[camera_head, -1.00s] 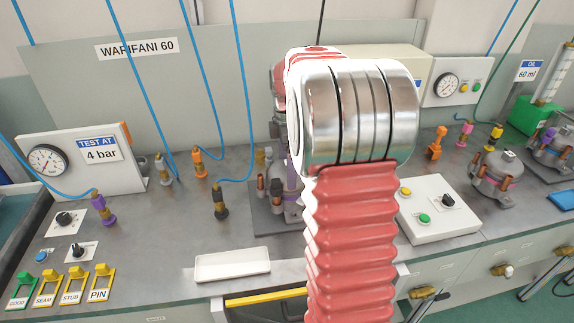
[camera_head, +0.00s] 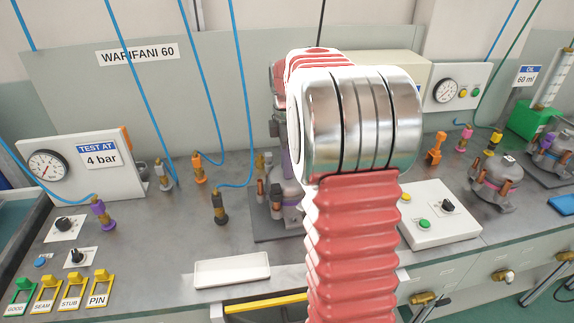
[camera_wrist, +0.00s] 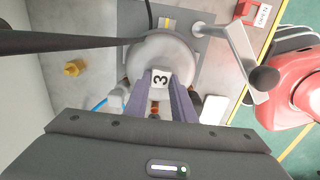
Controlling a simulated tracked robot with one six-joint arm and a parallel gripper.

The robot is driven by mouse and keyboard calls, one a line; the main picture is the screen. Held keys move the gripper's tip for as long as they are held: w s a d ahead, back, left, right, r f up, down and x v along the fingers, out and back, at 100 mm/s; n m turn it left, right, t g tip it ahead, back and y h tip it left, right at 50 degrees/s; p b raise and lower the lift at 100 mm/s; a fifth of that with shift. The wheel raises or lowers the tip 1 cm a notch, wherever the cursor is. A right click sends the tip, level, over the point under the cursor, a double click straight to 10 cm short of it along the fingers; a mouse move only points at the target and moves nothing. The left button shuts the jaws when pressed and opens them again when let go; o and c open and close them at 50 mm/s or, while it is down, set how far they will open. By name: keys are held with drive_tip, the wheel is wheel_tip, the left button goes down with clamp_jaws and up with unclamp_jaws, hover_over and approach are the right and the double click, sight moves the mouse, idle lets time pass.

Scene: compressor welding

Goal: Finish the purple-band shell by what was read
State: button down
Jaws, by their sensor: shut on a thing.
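A shell (camera_head: 288,190) with copper stubs stands on a dark plate at mid bench in the head view, largely behind my arm. A purple part shows on it there; whether this is its band I cannot tell. In the wrist view a grey domed shell (camera_wrist: 163,50) lies below my gripper (camera_wrist: 161,80). The two purple-grey fingers are shut on a white block marked 3 (camera_wrist: 160,77) at the dome. The fingertips are hidden in the head view. Another shell with a purple part (camera_head: 549,143) stands at the far right.
A "TEST AT 4 bar" gauge panel (camera_head: 70,172), hose couplings (camera_head: 103,211) and GOOD, SEAM, STUB and PIN tabs (camera_head: 72,290) are at left. A white tray (camera_head: 232,272) lies in front. A button box (camera_head: 436,212) and pink-band shell (camera_head: 494,183) are at right.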

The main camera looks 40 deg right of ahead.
drive_tip(key=shift+a+r, duration=0.1)
idle(0.4)
drive_tip(key=c, duration=1.4)
unclamp_jaws()
drive_tip(key=shift+r, duration=0.15)
wheel_tip(320, 180, up, 14)
drive_tip(key=shift+f, duration=0.25)
